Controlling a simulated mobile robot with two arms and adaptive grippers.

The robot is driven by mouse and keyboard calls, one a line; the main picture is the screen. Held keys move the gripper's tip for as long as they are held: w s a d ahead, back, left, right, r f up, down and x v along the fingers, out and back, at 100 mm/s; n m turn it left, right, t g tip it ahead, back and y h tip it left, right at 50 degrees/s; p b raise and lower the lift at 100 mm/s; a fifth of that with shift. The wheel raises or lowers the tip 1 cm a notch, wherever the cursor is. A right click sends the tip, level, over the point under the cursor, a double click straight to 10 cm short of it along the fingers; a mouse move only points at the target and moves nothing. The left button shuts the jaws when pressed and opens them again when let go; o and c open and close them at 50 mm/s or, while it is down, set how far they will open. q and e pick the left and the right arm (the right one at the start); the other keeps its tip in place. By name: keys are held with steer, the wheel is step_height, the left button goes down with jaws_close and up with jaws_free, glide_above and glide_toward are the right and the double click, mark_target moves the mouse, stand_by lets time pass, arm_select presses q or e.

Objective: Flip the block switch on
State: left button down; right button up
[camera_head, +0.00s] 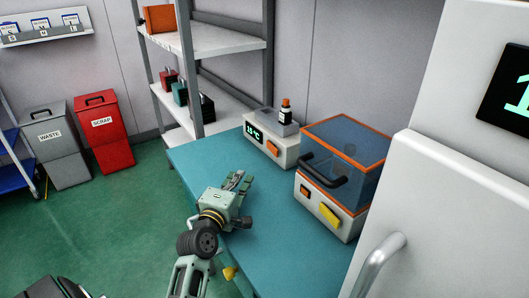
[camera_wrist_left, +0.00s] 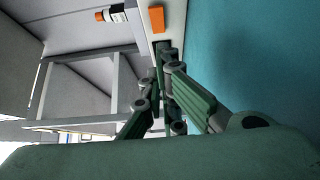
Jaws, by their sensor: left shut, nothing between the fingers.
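The block (camera_head: 288,157) is a white unit with a grey top and a lit display (camera_head: 255,133) that seems to read 15 °C, at the back of the teal bench. Its orange switch (camera_head: 273,147) is on the front face; it also shows in the left wrist view (camera_wrist_left: 156,19). I cannot tell the switch's position. My left gripper (camera_head: 243,178) is shut and empty, above the bench in front of the block. In the left wrist view its fingertips (camera_wrist_left: 165,48) point at the block's front, close to the switch; contact cannot be told. My right gripper is not in view.
A small bottle with an orange cap (camera_head: 286,112) stands on the block. A white cabinet (camera_head: 425,190) fills the right. The bench front (camera_head: 260,235) is clear.

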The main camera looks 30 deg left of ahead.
arm_select(q)
steer(key=shift+s+r, duration=0.2)
steer(key=shift+r, duration=0.05)
glide_toward(272, 148)
steer(key=a, duration=0.5)
steer(key=shift+w+a, duration=0.15)
steer(key=shift+w, duration=0.1)
steer(key=w, duration=0.1)
steer(key=w+d+p, duration=0.1)
steer(key=w, duration=0.1)
steer(key=shift+d, duration=0.2)
steer(key=shift+w+d, duration=0.25)
steer(key=shift+w, duration=0.2)
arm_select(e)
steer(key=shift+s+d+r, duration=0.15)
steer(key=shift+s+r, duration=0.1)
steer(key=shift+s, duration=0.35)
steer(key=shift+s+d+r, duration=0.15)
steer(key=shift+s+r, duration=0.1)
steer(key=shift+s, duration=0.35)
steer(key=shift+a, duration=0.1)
